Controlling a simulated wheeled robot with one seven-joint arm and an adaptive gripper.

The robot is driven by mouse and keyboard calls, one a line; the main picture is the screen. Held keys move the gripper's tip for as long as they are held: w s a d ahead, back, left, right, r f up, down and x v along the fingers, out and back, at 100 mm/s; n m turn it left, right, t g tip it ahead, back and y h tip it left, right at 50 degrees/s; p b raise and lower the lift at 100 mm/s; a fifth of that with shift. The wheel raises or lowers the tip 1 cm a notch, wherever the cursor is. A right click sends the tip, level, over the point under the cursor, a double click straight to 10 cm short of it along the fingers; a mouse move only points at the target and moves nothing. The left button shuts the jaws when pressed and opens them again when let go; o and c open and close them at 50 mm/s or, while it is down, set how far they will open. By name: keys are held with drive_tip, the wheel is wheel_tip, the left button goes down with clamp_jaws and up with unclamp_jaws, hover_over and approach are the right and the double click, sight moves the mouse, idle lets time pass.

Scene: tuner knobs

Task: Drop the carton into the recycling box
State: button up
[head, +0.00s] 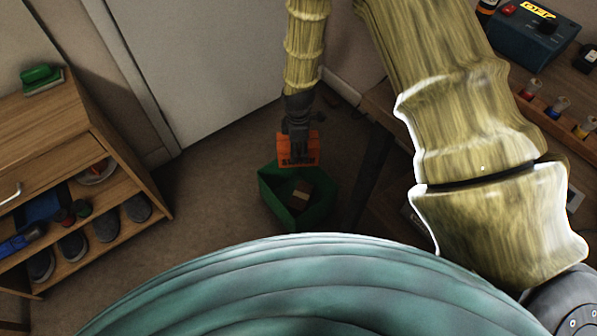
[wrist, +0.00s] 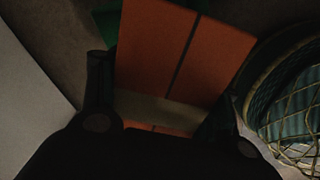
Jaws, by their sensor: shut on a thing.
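An orange carton (head: 312,152) is held in my gripper (head: 297,150), above the back part of the green recycling box (head: 318,215) on the floor in the head view. My gripper points down and is shut on the carton. In the wrist view the orange carton (wrist: 185,50) fills the middle between the dark fingers of my gripper (wrist: 165,105). A small strip of the green box (wrist: 107,25) shows behind it. A brown item (head: 300,193) lies inside the box. The carton hides part of the box's back rim, and the gap between them is hard to judge.
A wooden shoe cabinet (head: 125,170) stands at the left with shoes on its shelves and a green brush (head: 42,78) on top. A workbench (head: 385,100) with a blue device (head: 530,35) stands at the right. A pale door (head: 200,60) is behind. Floor left of the box is clear.

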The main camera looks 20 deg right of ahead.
wheel_tip(320, 180, down, 18)
drive_tip(key=w+n+b, duration=0.2)
drive_tip(key=n+b, duration=0.4)
drive_tip(key=b, duration=0.7)
drive_tip(key=shift+d+f+n+b, duration=0.2)
drive_tip(key=shift+d+n+b, duration=0.1)
drive_tip(key=shift+d+b, duration=0.1)
drive_tip(key=o, duration=1.1)
drive_tip(key=shift+r, duration=0.1)
wheel_tip(320, 180, up, 12)
drive_tip(key=shift+f, duration=0.1)
